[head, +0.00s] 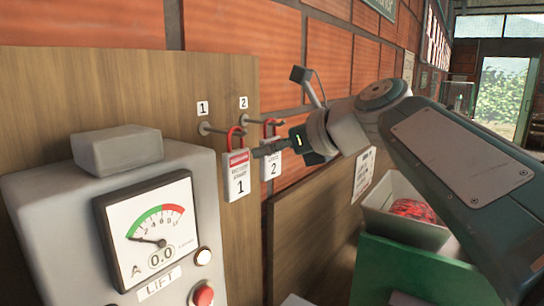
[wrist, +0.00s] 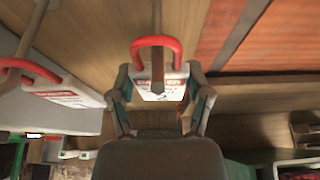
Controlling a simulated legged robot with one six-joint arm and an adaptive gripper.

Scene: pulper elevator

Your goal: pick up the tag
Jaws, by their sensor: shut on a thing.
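Two white tags with red loops hang from pegs on a wooden board. The tag numbered 1 (head: 237,185) is on the left, and the tag numbered 2 (head: 271,169) is on the right. My gripper (head: 262,150) is at tag 2, shut on it. In the wrist view the fingers (wrist: 160,90) are on both sides of that tag (wrist: 158,92). Its red loop (wrist: 152,42) is still around its peg (wrist: 157,65). Tag 1 (wrist: 62,90) also shows at the left of the wrist view, on its own peg. My gripper hides part of tag 2 in the head view.
The wooden board (head: 215,85) is on a brick wall (head: 330,55). A grey lift panel (head: 80,230) with a gauge (head: 152,222) and a red button (head: 202,294) stands close at the left. A grey bin (head: 405,228) with red contents is at the lower right.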

